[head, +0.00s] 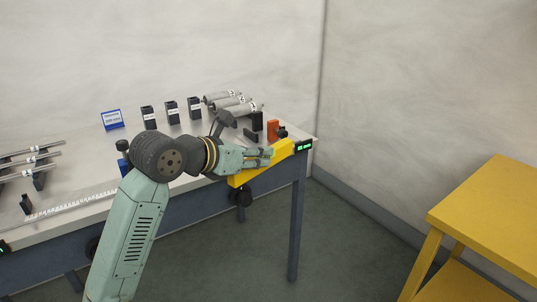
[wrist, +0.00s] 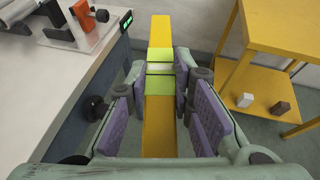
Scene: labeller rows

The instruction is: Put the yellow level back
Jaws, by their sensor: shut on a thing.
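The yellow level (wrist: 158,128) is a long yellow bar with a pale green vial section in its middle. My gripper (wrist: 162,80) is shut on it, with the purple finger pads on both sides of the bar. In the head view the level (head: 247,177) shows by the front right edge of the workbench (head: 75,212), partly hidden by my gripper (head: 262,157). In the wrist view the bar lies beside the bench edge, with floor beneath it, and appears clear of the bench. Its far end points away from my wrist.
An orange block (head: 272,130) and a small green-lit display (head: 303,146) sit at the bench's right end. A yellow stand (head: 490,215) is at the right, with open floor between.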

